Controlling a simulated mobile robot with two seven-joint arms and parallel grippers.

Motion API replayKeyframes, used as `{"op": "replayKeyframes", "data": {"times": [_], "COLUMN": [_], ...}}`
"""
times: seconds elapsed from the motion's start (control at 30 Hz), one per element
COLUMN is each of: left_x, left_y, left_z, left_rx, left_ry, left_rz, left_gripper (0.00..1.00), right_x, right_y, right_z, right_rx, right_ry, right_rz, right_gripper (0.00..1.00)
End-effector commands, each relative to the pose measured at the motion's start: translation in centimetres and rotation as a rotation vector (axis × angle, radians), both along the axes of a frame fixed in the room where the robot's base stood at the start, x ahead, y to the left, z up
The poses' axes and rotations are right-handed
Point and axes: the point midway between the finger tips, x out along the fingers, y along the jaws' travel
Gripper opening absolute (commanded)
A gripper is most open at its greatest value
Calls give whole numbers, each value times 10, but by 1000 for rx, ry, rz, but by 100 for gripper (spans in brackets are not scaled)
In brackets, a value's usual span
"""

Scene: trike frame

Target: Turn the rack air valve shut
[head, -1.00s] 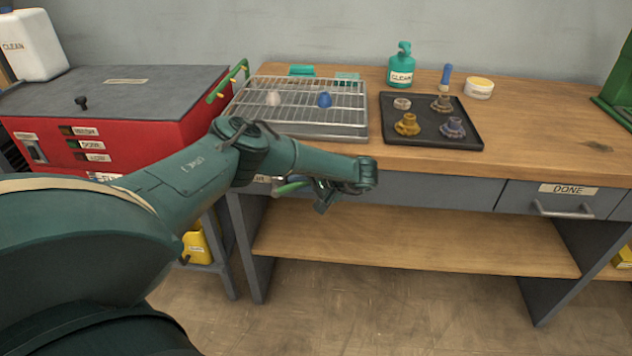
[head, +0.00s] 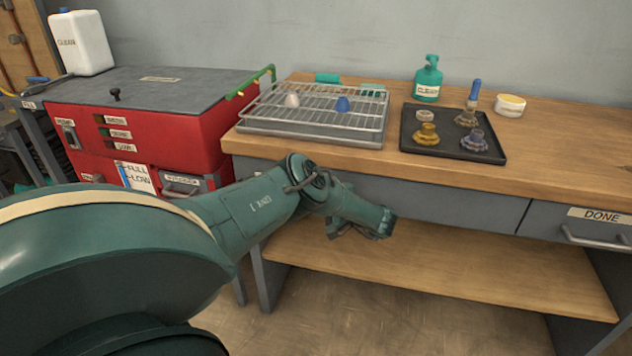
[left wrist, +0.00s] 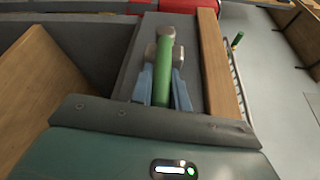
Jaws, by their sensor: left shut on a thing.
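The rack air valve shows in the left wrist view as a green lever (left wrist: 163,78) with a grey-brown head, against the grey bench front. It lies roughly parallel to the wooden bench edge. My left gripper (left wrist: 163,95) has its two blue-grey fingers on both sides of the lever and is shut on it. In the head view my left gripper (head: 358,228) is in front of the bench, below the top; my arm hides the lever there. The wire rack (head: 320,100) stands on the bench top above. My right gripper is not in view.
A red cabinet (head: 200,115) stands left of the bench. A black tray (head: 490,155) with several fittings, a teal bottle (head: 428,80) and a white jar (head: 510,105) sit on the bench top. A lower wooden shelf (head: 480,275) is clear.

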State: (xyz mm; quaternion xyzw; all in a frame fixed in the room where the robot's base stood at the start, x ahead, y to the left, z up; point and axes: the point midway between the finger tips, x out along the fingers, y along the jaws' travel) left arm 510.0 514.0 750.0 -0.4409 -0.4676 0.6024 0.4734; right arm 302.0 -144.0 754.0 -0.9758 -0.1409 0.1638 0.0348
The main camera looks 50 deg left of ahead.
Motion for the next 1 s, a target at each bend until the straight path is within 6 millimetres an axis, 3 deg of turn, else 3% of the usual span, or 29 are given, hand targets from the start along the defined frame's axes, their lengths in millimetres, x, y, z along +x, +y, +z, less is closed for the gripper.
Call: {"op": "replayKeyframes", "data": {"times": [0.57, 0.6, 0.83, 1.0], "left_x": [1, 1, 0, 0], "left_y": [3, 3, 2, 2], "left_z": [0, 0, -1, -2], "left_rx": [31, 31, 28, 27], "left_ry": [14, 14, 15, 16], "left_rz": [-4, -4, -2, -1], "left_gripper": [0, 20, 39, 39], "right_x": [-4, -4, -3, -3], "right_y": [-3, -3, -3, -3], "right_z": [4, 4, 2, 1], "right_rx": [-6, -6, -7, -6], "right_ry": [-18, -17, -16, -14], "right_rz": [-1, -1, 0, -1], "right_gripper": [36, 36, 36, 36]}}
